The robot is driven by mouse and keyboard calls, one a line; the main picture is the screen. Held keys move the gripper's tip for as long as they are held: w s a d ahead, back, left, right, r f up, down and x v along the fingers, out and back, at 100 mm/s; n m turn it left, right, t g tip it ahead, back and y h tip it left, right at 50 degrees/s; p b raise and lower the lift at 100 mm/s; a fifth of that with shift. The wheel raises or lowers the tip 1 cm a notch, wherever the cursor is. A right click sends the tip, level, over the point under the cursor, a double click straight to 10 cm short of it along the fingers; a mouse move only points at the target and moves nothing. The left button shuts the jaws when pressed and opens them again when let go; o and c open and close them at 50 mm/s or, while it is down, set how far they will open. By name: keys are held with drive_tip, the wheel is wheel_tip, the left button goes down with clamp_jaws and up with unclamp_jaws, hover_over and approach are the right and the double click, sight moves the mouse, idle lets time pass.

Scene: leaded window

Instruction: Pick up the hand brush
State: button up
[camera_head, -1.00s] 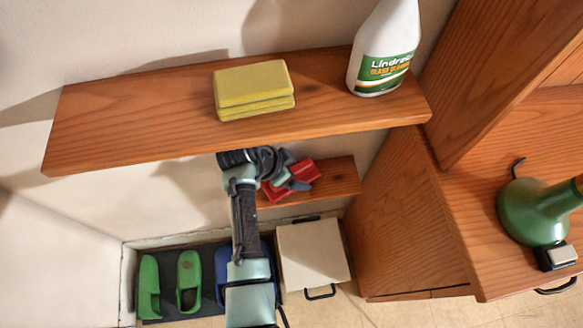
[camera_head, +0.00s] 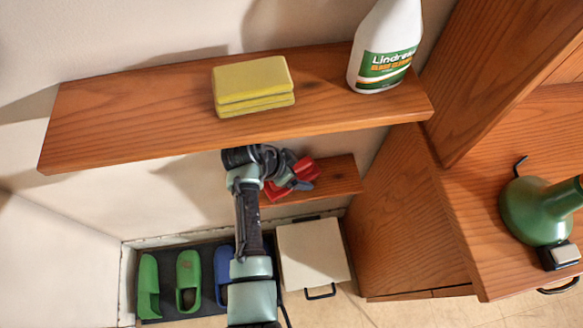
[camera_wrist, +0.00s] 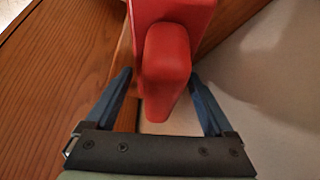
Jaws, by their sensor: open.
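The red object, which looks like the hand brush (camera_head: 307,168), lies on the small lower wooden shelf (camera_head: 343,181) in the head view. My arm and gripper hide part of it there. In the wrist view, the red brush (camera_wrist: 166,55) fills the upper middle, with a rounded part pointing toward my palm. My gripper (camera_wrist: 160,80) is open, with one blue finger on each side of this red part. Gaps show beside it, and I cannot tell how deep it sits between the fingers. In the head view my gripper (camera_head: 292,182) is at the brush.
The long upper shelf (camera_head: 130,118) overhangs my arm and carries yellow sponges (camera_head: 252,85) and a white spray bottle (camera_head: 385,45). A wooden cabinet (camera_head: 400,220) stands right. Below are green slippers (camera_head: 188,280) and a pale box (camera_head: 312,255).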

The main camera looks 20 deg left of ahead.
drive_tip(key=shift+c, duration=0.3)
clamp_jaws()
drive_tip(key=shift+s+d+r+p, duration=0.1)
drive_tip(key=shift+r+p, duration=0.1)
drive_tip(key=shift+r, duration=0.2)
drive_tip(key=shift+s+r+p, duration=0.1)
drive_tip(key=shift+r+p, duration=0.05)
drive_tip(key=shift+r, duration=0.2)
drive_tip(key=r, duration=0.4)
drive_tip(key=r+p, duration=0.1)
drive_tip(key=r, duration=0.1)
drive_tip(key=shift+s+d, duration=0.25)
drive_tip(key=shift+s, duration=0.1)
drive_tip(key=s+d+p, duration=0.1)
drive_tip(key=s+d, duration=0.9)
drive_tip(key=s, duration=0.5)
drive_tip(key=shift+s+d, duration=0.25)
